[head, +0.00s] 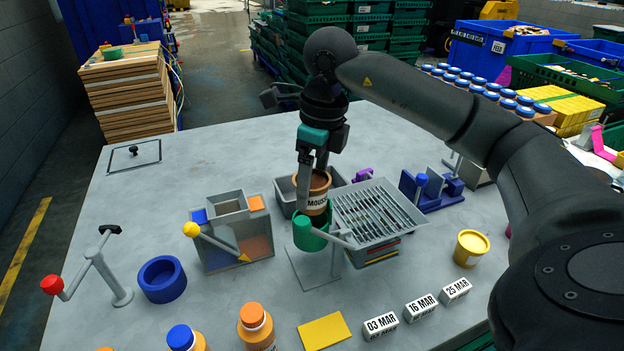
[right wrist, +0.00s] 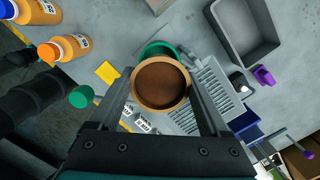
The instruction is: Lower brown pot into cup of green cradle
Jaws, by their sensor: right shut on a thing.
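The brown pot (head: 317,190) has a white label and is upright, held by my right gripper (head: 311,178), which is shut on it. In the right wrist view the pot (right wrist: 160,84) sits between the two fingers, its round top facing the camera. The green cradle cup (head: 309,235) is directly below the pot in the head view, on a grey stand. In the right wrist view the green cup (right wrist: 157,50) shows behind the pot's rim. I cannot tell whether the pot's base is inside the cup or just above it. My left gripper is not in view.
A grey slatted grate (head: 378,212) stands right of the cradle, with a grey tray (head: 284,190) behind. A grey box with a yellow-knobbed lever (head: 191,229) is to the left. Date blocks (head: 421,308), a yellow card (head: 324,331) and a yellow tub (head: 470,248) lie nearer the front.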

